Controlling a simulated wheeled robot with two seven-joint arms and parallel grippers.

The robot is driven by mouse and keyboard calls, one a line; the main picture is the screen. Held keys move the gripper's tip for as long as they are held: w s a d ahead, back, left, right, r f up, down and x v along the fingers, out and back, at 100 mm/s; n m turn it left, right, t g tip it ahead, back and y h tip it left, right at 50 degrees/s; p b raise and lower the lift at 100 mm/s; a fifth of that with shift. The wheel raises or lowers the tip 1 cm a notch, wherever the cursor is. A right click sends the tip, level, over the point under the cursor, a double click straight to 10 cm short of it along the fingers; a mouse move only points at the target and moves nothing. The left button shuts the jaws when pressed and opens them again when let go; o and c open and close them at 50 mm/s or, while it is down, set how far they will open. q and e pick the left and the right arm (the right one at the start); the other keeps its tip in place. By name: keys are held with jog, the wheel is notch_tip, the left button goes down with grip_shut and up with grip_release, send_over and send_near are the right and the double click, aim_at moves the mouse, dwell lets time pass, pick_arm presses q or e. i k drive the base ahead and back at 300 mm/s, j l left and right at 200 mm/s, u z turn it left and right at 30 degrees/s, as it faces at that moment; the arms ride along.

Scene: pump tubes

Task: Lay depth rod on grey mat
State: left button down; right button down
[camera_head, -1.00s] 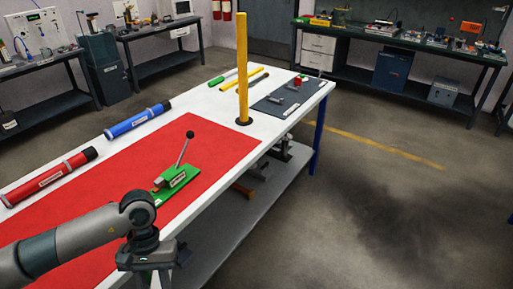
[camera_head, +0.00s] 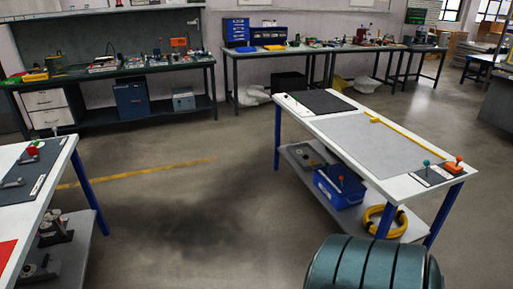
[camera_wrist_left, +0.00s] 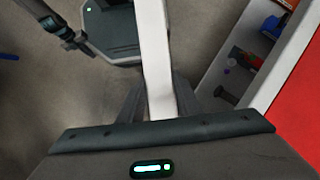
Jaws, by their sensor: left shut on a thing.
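In the left wrist view my left gripper (camera_wrist_left: 158,105) is shut on a long pale bar (camera_wrist_left: 154,50), which runs up out of the picture. I cannot tell for certain whether this bar is the depth rod. A grey mat (camera_head: 345,140) lies on the white table at the right of the head view. A long yellow rod (camera_head: 410,138) lies along that mat's far side. My left gripper is outside the head view. What looks like my right gripper (camera_wrist_left: 68,36) is small at the upper left of the wrist view; its jaws are unclear.
A black mat (camera_head: 322,102) is at the far end of the right table, and joystick-like parts (camera_head: 452,166) are at its near end. A blue bin (camera_head: 340,187) is on its lower shelf. Open floor (camera_head: 200,210) separates it from the left table (camera_head: 50,185).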

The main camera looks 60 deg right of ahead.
aim_at(377, 137)
jog(key=z, duration=1.05)
jog(key=i+l+z, duration=0.1)
jog(key=l+z, duration=0.2)
jog(key=i+l+z, duration=0.15)
jog(key=l+z, duration=0.2)
jog(key=l, duration=0.15)
jog(key=i+l+z, duration=0.15)
jog(key=l+z, duration=0.15)
jog(key=i+l+z, duration=0.15)
jog(key=l+z, duration=0.3)
jog(key=i+l+z, duration=0.2)
jog(key=z, duration=0.25)
jog(key=i+l+z, duration=0.2)
jog(key=z, duration=0.25)
jog(key=i+l+z, duration=0.3)
jog(key=i+z, duration=0.6)
jog(key=i, duration=0.2)
jog(key=i+l, duration=0.1)
jog(key=i, duration=1.1)
jog(key=i+u, duration=0.35)
jog(key=i, duration=0.25)
jog(key=i+u, duration=0.4)
jog(key=i, duration=0.25)
jog(key=i+j+u, duration=0.1)
jog(key=i+u, duration=0.75)
jog(key=i+l+u, duration=0.25)
jog(key=i+u, duration=0.15)
jog(key=i, duration=0.1)
